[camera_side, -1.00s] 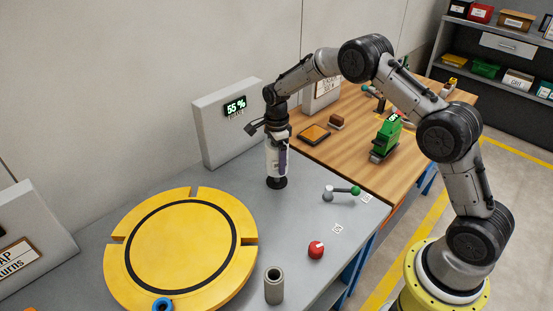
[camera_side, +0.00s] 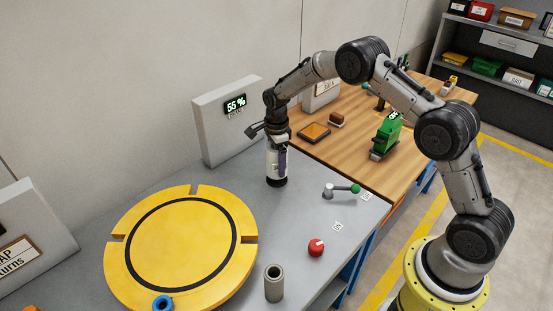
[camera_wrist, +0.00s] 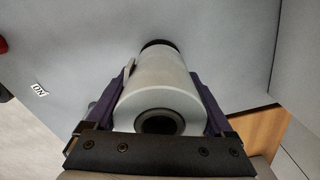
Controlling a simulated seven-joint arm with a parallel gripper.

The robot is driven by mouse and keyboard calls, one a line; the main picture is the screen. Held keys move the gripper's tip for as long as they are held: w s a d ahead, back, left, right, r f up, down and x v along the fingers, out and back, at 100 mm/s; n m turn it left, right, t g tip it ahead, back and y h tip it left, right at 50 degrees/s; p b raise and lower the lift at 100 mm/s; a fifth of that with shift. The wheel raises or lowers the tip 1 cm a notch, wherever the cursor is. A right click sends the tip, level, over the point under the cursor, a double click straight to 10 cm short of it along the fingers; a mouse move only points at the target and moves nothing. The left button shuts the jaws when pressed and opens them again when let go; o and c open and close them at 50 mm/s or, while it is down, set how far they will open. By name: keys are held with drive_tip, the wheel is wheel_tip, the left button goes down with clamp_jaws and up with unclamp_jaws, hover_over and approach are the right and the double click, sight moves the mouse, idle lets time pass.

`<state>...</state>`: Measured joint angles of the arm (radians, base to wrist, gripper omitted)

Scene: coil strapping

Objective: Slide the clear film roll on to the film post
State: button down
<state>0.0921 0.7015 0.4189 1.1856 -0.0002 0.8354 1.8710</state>
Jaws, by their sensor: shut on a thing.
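The clear film roll (camera_side: 276,165) is a pale upright cylinder, held between the purple fingers of my gripper (camera_side: 277,160). In the wrist view the roll (camera_wrist: 160,92) fills the space between both fingers, and its dark hollow core faces the camera. A round black base (camera_side: 277,182) sits right under the roll on the grey table, and I take it for the foot of the film post. The post's shaft is hidden. The roll's lower end is at or just above this base; I cannot tell whether they touch.
A yellow turntable (camera_side: 180,245) stands left of the roll. A grey panel reading 55 % (camera_side: 229,120) stands behind. A green-knobbed lever (camera_side: 342,190), a red knob (camera_side: 316,248) and a grey tube (camera_side: 274,284) are on the right and front. A wooden bench (camera_side: 350,145) adjoins.

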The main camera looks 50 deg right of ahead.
drive_tip(key=shift+f, duration=1.05)
unclamp_jaws()
drive_tip(key=shift+f, duration=0.15)
